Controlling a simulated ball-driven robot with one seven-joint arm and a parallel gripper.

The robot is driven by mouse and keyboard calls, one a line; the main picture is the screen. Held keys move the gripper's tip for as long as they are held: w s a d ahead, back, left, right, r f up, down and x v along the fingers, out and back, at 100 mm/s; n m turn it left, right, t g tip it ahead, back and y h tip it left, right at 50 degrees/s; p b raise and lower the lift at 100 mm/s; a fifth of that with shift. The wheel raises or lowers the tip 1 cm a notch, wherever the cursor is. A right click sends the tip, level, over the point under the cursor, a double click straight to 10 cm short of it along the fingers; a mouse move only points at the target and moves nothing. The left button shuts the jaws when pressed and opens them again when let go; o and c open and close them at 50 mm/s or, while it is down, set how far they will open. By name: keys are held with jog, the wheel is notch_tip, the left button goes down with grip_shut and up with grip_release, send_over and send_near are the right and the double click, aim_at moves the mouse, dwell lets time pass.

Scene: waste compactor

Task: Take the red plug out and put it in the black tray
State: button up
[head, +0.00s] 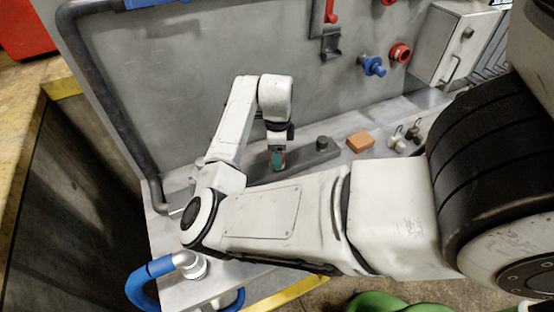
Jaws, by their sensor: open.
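A red round plug-like part (399,53) sits on the grey wall panel at the upper right, beside a blue one (373,66). I cannot tell for sure that it is the red plug. A long dark grey piece (312,159), possibly the black tray, lies on the bench against the panel. My gripper (279,162) points down at the left part of this dark piece, well left of and below the red part. The gripper is open. A small teal and red patch shows at its fingers, too small to make out. My arm hides part of the bench.
A dark round knob (322,143) stands by the dark piece. An orange-brown block (360,142) and small padlock-like items (399,143) lie to the right. A red lever (331,12) and a grey box (457,45) are on the panel. A blue hose (148,283) bends at the front left.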

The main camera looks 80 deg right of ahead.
jog(key=shift+m+b, duration=0.3)
jog(key=shift+m, duration=0.9)
jog(key=m+b, duration=0.1)
jog(key=m, duration=0.2)
jog(key=shift+f+b, duration=0.2)
jog(key=shift+b, duration=0.15)
jog(key=shift+r+m+b, duration=0.15)
jog(key=shift+m+b, duration=0.15)
jog(key=shift+m, duration=0.8)
jog(key=m+b, duration=0.2)
jog(key=m, duration=0.1)
jog(key=shift+m, duration=1.1)
